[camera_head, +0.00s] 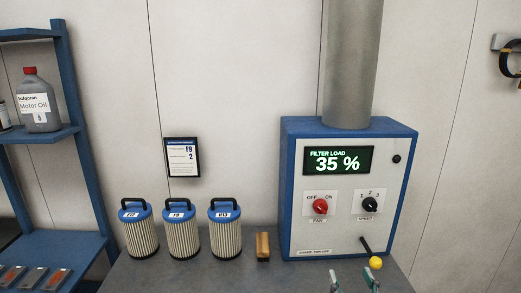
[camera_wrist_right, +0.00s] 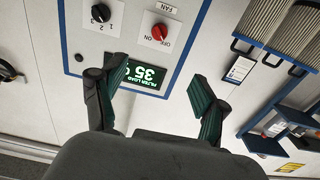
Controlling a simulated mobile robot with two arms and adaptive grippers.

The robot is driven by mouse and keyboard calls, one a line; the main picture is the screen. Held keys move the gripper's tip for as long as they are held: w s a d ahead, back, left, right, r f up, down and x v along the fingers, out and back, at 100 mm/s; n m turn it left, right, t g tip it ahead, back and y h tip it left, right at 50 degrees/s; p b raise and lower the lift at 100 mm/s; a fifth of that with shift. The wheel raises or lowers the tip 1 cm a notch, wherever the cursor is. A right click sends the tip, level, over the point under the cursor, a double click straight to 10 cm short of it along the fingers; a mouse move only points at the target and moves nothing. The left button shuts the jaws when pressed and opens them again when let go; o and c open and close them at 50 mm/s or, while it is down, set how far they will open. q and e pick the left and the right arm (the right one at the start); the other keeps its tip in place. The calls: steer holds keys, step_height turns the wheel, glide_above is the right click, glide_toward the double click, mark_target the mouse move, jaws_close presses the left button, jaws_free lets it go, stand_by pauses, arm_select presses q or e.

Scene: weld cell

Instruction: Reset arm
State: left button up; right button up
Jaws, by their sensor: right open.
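My right gripper (camera_head: 353,281) shows at the bottom edge of the head view, in front of the lower part of the blue and white filter unit (camera_head: 294,190). Its two green-grey fingers are spread, with nothing between them. In the right wrist view the gripper (camera_wrist_right: 158,82) is also open and empty. There the unit's panel (camera_wrist_right: 124,22) appears upside down beyond the fingers, apart from them as far as I can tell. Most of the right arm is out of the head view. My left gripper is in neither view.
The unit has a display (camera_head: 338,160) reading 35 %, a red fan knob (camera_head: 320,206), a black speed knob (camera_head: 370,204) and a yellow-tipped lever (camera_head: 375,262). Three filters (camera_head: 183,235) and a tan block (camera_head: 263,246) stand left of it. A blue shelf (camera_head: 75,100) is far left.

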steer(key=s+f+n+g, duration=0.1)
steer(key=s+f+g, duration=0.75)
steer(key=s, duration=0.65)
steer(key=s+f+g, duration=0.6)
steer(key=s+f, duration=0.5)
steer(key=s, duration=0.4)
step_height(320, 180, down, 28)
steer(key=g+b, duration=0.1)
steer(key=b, duration=0.4)
steer(key=s+d+f+b, duration=0.1)
steer(key=s+f+b, duration=0.1)
steer(key=s+f, duration=0.7)
steer(key=s+d+f+g+b, duration=0.1)
steer(key=s+d+f+b, duration=0.1)
steer(key=s+f, duration=0.6)
step_height(320, 180, down, 5)
steer(key=shift+s+n+h, duration=0.3)
steer(key=shift+s+n, duration=0.1)
steer(key=shift+g, duration=0.25)
